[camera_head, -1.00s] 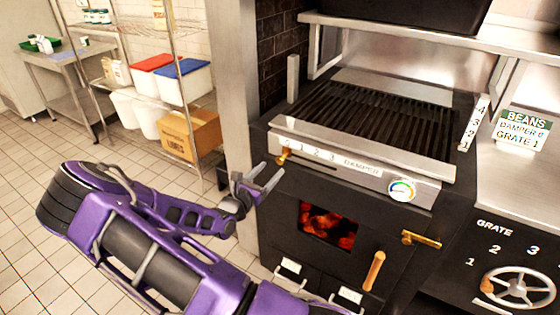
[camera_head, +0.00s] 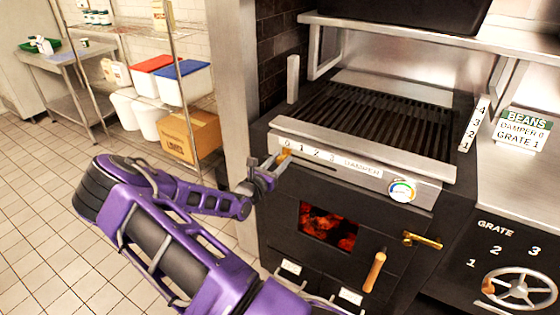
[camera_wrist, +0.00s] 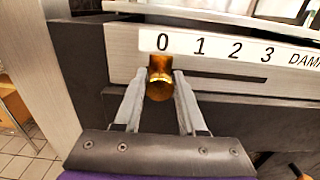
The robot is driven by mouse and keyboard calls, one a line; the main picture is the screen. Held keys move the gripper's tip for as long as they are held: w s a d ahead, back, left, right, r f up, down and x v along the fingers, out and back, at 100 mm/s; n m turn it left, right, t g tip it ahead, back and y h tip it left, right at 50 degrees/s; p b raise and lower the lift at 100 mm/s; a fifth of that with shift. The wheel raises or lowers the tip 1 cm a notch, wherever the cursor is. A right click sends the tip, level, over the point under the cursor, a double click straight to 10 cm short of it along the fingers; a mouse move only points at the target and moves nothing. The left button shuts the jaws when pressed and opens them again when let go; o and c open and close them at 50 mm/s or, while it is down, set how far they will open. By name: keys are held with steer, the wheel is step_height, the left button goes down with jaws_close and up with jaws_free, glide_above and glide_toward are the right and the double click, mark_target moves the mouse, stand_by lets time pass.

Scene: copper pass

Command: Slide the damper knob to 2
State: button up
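The brass damper knob (camera_wrist: 160,79) sits under the 0 at the left end of the slot (camera_wrist: 225,76) in the wrist view. The damper scale (camera_wrist: 215,48) reads 0, 1, 2, 3 from left to right. My gripper (camera_wrist: 161,90) has one finger on each side of the knob, with a small gap seeming to show beside it, so it looks open around the knob. In the head view the knob (camera_head: 284,153) shows at the grill's front left, with my gripper (camera_head: 277,160) at it.
Below the scale are a firebox window (camera_head: 327,226) with glowing coals and a door handle (camera_head: 375,271). A gauge (camera_head: 402,190) is at the panel's right. A steel post (camera_head: 233,100) stands close left of the grill. A sign (camera_head: 521,128) reads BEANS, DAMPER 0, GRATE 1.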

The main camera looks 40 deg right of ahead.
jaws_close()
stand_by(1.0)
